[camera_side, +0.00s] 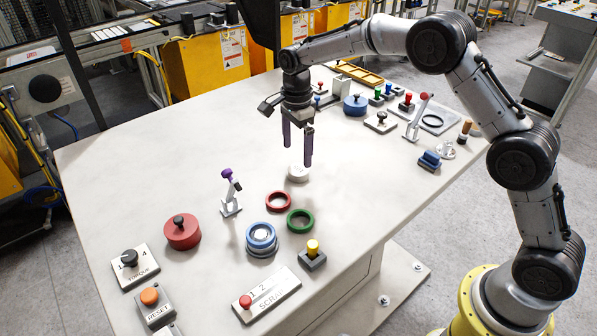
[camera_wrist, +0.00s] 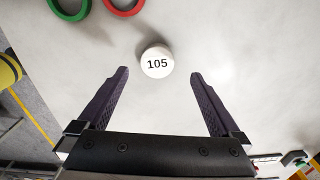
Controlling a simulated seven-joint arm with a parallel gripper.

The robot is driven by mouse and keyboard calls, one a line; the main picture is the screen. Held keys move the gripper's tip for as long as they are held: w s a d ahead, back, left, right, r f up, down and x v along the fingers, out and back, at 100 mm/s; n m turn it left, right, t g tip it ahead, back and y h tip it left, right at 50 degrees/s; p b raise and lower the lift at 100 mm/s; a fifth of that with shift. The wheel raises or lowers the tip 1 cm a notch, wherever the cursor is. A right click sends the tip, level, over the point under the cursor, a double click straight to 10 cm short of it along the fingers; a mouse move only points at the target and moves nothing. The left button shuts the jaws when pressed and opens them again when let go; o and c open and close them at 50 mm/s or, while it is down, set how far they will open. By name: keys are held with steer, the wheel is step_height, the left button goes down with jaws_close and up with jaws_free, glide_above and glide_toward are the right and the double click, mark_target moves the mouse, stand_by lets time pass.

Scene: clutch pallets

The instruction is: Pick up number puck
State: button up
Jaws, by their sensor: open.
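The number puck (camera_side: 298,173) is a small white disc lying flat on the white table, just below my gripper in the side view. My gripper (camera_side: 297,158) has two dark purple fingers pointing down and spread apart. In the wrist view the gripper (camera_wrist: 160,77) is open and empty, and the puck lies a little beyond the fingertips, roughly centred between them. The puck does not appear to be held, and the exact height gap is hard to tell.
A red ring (camera_side: 278,201) and a green ring (camera_side: 300,221) lie nearby, in front of the puck. A purple-topped lever (camera_side: 231,190) stands to the left. A blue round part (camera_side: 261,238) and a red knobbed disc (camera_side: 182,232) sit further forward. The table right of the puck is clear.

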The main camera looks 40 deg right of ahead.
mark_target(298, 169)
steer(key=shift+s+f, duration=0.2)
steer(key=shift+f, duration=2.5)
steer(key=shift+c, duration=0.2)
steer(key=c, duration=1.3)
steer(key=shift+c, duration=0.2)
steer(key=shift+r, duration=0.1)
